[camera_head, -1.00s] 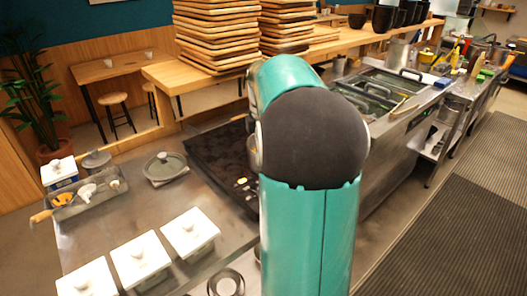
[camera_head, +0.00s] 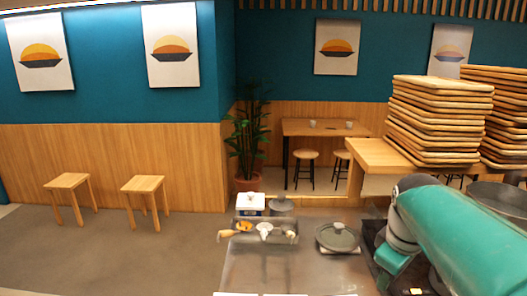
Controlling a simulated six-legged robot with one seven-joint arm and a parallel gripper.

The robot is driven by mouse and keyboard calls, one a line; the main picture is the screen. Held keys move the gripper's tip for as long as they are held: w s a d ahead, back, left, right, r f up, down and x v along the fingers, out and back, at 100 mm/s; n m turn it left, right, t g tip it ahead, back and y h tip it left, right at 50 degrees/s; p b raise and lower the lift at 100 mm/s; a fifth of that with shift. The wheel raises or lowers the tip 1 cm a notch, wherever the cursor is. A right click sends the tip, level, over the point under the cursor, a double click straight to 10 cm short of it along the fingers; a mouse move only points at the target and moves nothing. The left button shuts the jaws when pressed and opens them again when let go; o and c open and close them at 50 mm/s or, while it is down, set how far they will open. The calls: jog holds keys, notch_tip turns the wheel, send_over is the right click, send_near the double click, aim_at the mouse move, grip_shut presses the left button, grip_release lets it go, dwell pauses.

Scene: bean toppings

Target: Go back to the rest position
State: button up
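My teal arm (camera_head: 470,230) fills the lower right corner of the head view. It reaches over the right part of the steel counter (camera_head: 300,270), and its bent joint lies near the dark cooking surface. My gripper is out of view, hidden behind the arm or beyond the frame, so I cannot see its fingers or whether it holds anything.
On the counter are a grey lidded pot (camera_head: 337,238), a utensil tray (camera_head: 265,238) and a white lidded box (camera_head: 250,203). Stacked wooden trays (camera_head: 435,120) stand on a ledge at right. Stools (camera_head: 145,188) line the left wall; floor there is open.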

jog(key=s+a+f+m+t, duration=0.1)
jog(key=s+a+m, duration=0.2)
jog(key=a, duration=0.3)
jog(key=s+a+f+m+t+y, duration=0.1)
jog(key=s+a+f+m+t, duration=0.1)
jog(key=s+a, duration=0.4)
jog(key=shift+s+a+m, duration=0.3)
jog(key=shift+a+m, duration=0.4)
jog(key=shift+a, duration=0.1)
jog(key=shift+f, duration=0.1)
